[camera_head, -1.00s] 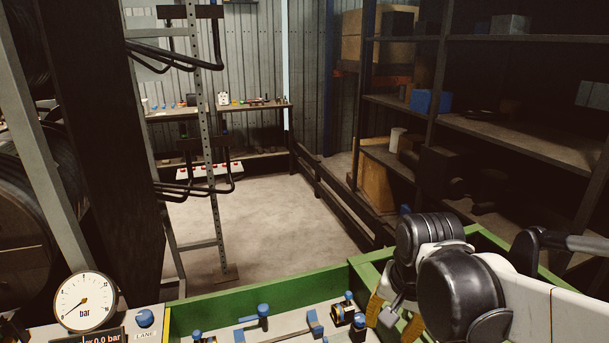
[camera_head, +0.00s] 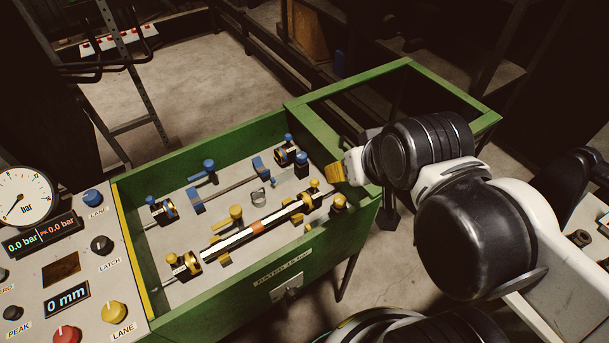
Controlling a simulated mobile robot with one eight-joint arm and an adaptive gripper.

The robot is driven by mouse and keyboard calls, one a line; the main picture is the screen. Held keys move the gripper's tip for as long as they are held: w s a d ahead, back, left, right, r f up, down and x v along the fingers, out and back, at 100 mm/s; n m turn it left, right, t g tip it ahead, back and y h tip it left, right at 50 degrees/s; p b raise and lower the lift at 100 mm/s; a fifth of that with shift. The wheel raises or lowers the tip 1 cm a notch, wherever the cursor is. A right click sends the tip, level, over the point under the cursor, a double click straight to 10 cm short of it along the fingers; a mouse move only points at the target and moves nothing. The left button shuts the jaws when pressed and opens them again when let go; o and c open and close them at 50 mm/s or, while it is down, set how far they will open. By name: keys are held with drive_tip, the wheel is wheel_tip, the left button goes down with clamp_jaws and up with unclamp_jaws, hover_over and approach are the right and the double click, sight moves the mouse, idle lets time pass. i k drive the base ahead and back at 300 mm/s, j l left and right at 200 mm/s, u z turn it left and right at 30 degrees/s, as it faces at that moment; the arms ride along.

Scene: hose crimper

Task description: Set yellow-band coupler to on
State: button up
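The green-walled bench tray (camera_head: 212,311) holds two lanes of fittings. In the near lane a coupler with a yellow ring (camera_head: 188,264) sits at the left end. A white hose with an orange band (camera_head: 257,227) runs from it toward yellow-marked fittings (camera_head: 315,186) at the right end. A yellow-topped knob (camera_head: 340,202) stands near the right wall. I cannot tell which of these is the yellow-band coupler, or its setting. My gripper (camera_head: 337,173) is above the tray's right side, near the right-end fittings. One yellow finger pad shows clearly; its opening is hidden.
The far lane has blue-topped fittings (camera_head: 209,166) and a blue-and-brass coupler (camera_head: 161,210). A control panel (camera_head: 85,265) with a gauge (camera_head: 23,197), displays and knobs stands at left. An open green frame (camera_head: 408,62) adjoins the tray.

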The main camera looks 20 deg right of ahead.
sight(184, 268)
drive_tip(key=u, duration=1.55)
